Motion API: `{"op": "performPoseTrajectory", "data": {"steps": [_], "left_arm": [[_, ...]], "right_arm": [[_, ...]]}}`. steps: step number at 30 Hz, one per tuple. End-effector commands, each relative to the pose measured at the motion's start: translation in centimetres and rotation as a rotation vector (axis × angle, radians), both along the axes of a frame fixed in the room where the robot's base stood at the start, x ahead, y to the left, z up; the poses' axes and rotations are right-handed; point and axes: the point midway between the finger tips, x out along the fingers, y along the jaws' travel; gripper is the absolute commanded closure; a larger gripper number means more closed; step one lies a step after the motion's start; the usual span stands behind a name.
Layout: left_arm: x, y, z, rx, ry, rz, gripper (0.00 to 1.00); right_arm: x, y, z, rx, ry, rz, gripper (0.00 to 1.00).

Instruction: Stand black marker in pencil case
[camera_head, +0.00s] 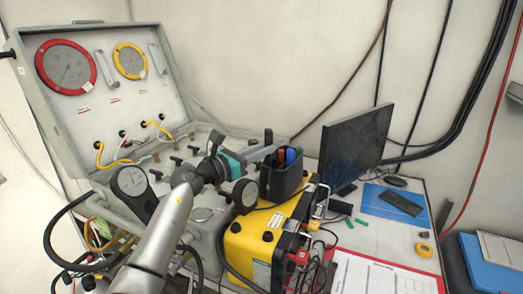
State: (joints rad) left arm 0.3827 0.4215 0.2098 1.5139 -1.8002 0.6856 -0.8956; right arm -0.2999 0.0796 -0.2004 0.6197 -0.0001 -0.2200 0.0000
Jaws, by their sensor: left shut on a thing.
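A dark pencil case (283,184) stands on the yellow unit, with red, blue and green markers (290,157) upright in it. My left gripper (258,154), dark with teal parts, reaches in from the left beside the case's upper left edge. It is shut on a thin black thing, which looks like the black marker (268,136). That marker is roughly upright, with its top above the fingers. Its lower end is hidden, so I cannot tell whether it is inside the case. My right gripper is not in view.
The yellow unit (252,237) has knobs and cables. The open gauge panel (95,120) stands at left behind my arm. A monitor (355,140), blue folder (385,203), yellow tape roll (424,250), green pieces (350,223) and paper sheet (375,277) lie to the right.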

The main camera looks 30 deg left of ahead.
Motion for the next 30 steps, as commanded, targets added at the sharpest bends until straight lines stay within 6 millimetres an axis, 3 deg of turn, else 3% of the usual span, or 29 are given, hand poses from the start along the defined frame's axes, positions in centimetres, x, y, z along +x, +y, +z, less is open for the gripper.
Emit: {"op": "performPoseTrajectory", "data": {"steps": [30], "left_arm": [[0.0,0.0,-1.6,0.0,0.001,0.0,1.0]], "right_arm": [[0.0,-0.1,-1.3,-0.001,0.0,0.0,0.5]]}}
